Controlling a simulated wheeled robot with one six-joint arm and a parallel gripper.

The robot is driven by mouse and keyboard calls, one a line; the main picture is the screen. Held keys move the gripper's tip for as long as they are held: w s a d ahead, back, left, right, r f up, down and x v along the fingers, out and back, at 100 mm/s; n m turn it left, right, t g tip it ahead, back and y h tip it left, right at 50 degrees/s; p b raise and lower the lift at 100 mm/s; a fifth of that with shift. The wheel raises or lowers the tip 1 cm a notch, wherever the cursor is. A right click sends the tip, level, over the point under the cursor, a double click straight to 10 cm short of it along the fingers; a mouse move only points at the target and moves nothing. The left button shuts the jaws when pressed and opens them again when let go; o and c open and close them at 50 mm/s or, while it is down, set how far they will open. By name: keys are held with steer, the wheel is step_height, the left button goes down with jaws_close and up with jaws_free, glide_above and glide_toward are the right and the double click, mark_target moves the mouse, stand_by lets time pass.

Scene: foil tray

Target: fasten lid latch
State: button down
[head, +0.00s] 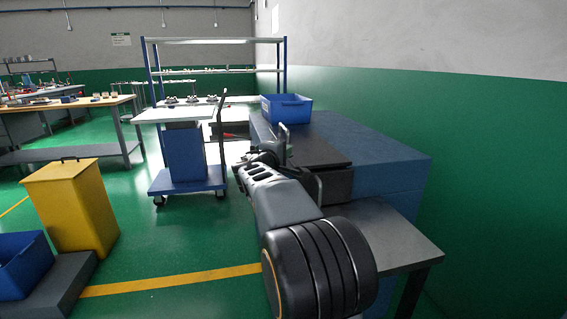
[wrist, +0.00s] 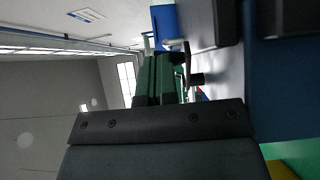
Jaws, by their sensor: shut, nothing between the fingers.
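My gripper (head: 268,158) is at the end of my arm, beside the dark front of a long blue cabinet (head: 385,160). In the wrist view my gripper (wrist: 160,78) shows as dark green fingers, shut with nothing between them. A dark flat panel (head: 312,150) lies on top of the cabinet; I cannot tell whether it is the lid. A thin upright metal loop (head: 284,140) stands close to my gripper. In the wrist view a dark hooked part (wrist: 187,62) lies just right of the fingers; contact cannot be told. I cannot clearly identify the latch.
A blue bin (head: 286,108) sits on the cabinet's far end. A grey side table (head: 385,238) stands near it at the front right. A cart (head: 187,183) and a yellow bin (head: 72,205) stand to the left. Green floor between them is clear.

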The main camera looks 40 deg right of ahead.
steer(key=shift+s+d+b, duration=0.1)
steer(key=shift+d+b, duration=0.75)
steer(key=shift+b, duration=0.05)
steer(key=shift+d, duration=0.15)
steer(key=b+v, duration=0.2)
steer(key=v, duration=0.2)
steer(key=shift+s+a+f+b, duration=0.1)
steer(key=shift+a+f+b, duration=0.1)
steer(key=shift+b, duration=0.15)
steer(key=s+a, duration=0.3)
steer(key=s, duration=0.6)
steer(key=shift+a+r+p, duration=0.2)
steer(key=shift+a+p, duration=0.05)
steer(key=shift+p, duration=0.2)
